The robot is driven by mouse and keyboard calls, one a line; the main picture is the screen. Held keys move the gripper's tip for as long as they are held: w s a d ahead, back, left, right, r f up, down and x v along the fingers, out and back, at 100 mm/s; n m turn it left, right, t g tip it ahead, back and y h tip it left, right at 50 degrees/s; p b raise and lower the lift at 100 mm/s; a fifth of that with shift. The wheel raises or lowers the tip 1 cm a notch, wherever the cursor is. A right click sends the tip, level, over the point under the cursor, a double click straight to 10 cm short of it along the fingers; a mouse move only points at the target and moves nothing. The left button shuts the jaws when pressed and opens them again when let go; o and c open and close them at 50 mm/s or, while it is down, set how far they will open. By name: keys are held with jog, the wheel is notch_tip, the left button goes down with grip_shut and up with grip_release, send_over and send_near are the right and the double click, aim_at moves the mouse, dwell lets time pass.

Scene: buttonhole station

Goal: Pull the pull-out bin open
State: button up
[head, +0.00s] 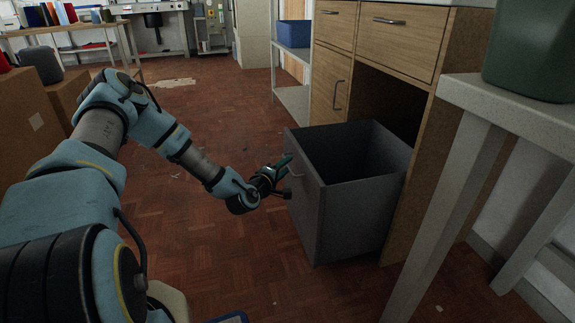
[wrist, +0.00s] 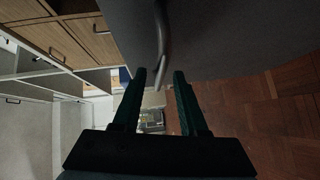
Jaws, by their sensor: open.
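The pull-out bin (head: 335,207) is a dark grey open-topped box. It stands well out from its bay in the wooden cabinet, and its inside looks empty. Its front face (wrist: 225,35) fills the top of the wrist view. A curved grey bar handle (wrist: 163,35) is on that face. My gripper (head: 286,178) is at the bin's front with its fingers apart. In the wrist view my gripper (wrist: 160,76) has the handle's lower end in line with the gap between its fingertips. I cannot tell whether the fingers touch the handle.
The wooden cabinet (head: 398,48) has drawers above and a door left of the bay. A pale table (head: 470,95) with a green container (head: 530,50) is close on the right. Cardboard boxes (head: 30,115) are at left. The parquet floor before the bin is clear.

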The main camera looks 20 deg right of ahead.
jog(key=p+v, duration=0.1)
jog(key=v, duration=0.8)
jog(key=shift+p, duration=0.35)
jog(key=shift+a, duration=0.1)
jog(key=s+a+r+m+g+y, duration=0.1)
jog(key=a+r+m+g+y, duration=0.3)
jog(key=a, duration=0.5)
jog(key=a+r+m+g+y, duration=0.15)
jog(key=a+m+y, duration=0.3)
jog(key=a, duration=0.45)
jog(key=s+a+r+n+g+y, duration=0.1)
jog(key=s+a+r+g+y, duration=0.25)
jog(key=s+a+r, duration=0.9)
notch_tip(320, 180, up, 35)
jog(key=p, duration=3.4)
jog(key=shift+s+d+y+p, duration=0.2)
jog(key=shift+d+y+p, duration=0.1)
jog(key=shift+d+p, duration=0.1)
